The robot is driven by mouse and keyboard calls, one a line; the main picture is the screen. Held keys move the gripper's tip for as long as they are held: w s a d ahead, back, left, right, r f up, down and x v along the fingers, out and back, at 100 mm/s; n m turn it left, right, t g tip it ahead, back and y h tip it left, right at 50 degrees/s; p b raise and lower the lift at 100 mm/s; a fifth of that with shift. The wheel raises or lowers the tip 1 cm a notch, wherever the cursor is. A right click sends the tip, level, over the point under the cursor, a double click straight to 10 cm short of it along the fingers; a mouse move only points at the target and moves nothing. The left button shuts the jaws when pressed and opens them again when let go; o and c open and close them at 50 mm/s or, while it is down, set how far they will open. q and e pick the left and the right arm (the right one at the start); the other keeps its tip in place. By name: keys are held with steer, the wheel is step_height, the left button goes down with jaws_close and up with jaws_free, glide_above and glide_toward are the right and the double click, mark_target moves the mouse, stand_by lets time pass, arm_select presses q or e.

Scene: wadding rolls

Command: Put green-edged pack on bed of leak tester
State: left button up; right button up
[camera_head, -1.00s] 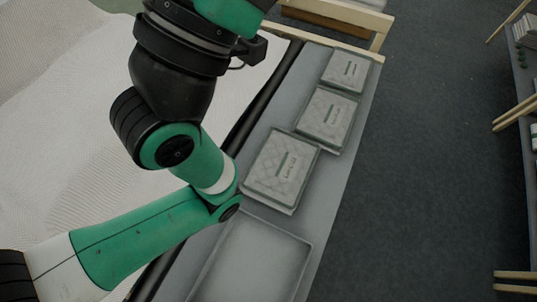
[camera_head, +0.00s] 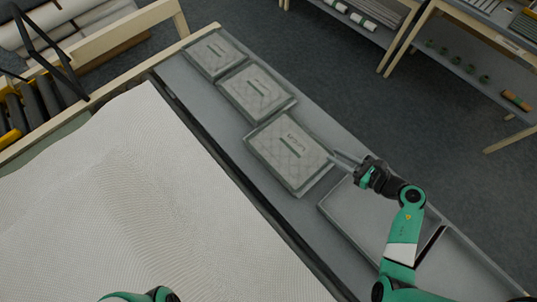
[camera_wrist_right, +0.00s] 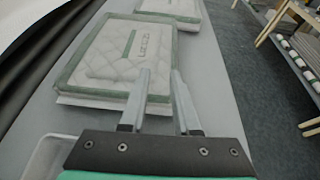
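Three pale quilted packs with green-grey edges lie in a row on a long grey bench (camera_head: 305,212): the nearest pack (camera_head: 290,152), a middle pack (camera_head: 256,92) and a far pack (camera_head: 213,53). My right gripper (camera_head: 338,158) is at the right corner of the nearest pack, fingers apart. In the right wrist view, the gripper (camera_wrist_right: 160,72) has its left finger overlapping this pack (camera_wrist_right: 105,55) and its right finger just past the pack's edge; contact is unclear. My left gripper is out of view. No leak tester bed is clearly identifiable.
A shallow, empty grey tray (camera_head: 360,215) with a raised rim is beside the nearest pack, under my right arm. A large white sheet (camera_head: 130,200) covers the left. Wooden racks (camera_head: 440,60) stand beyond the dark floor (camera_head: 300,55).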

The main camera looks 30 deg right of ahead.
steer(key=d, duration=0.2)
steer(key=shift+s+d+r+h, duration=0.1)
steer(key=shift+s+d+h, duration=0.2)
steer(key=shift+s, duration=0.05)
steer(key=b, duration=0.1)
glide_toward(313, 135)
steer(key=shift+x, duration=1.2)
steer(key=b+x, duration=0.1)
steer(key=x, duration=0.4)
steer(key=shift+w, duration=0.1)
arm_select(q)
steer(key=shift+d+f, duration=0.2)
steer(key=shift+f, duration=0.4)
steer(key=shift+d+f, duration=0.2)
steer(key=shift+f, duration=0.35)
arm_select(e)
jaws_close()
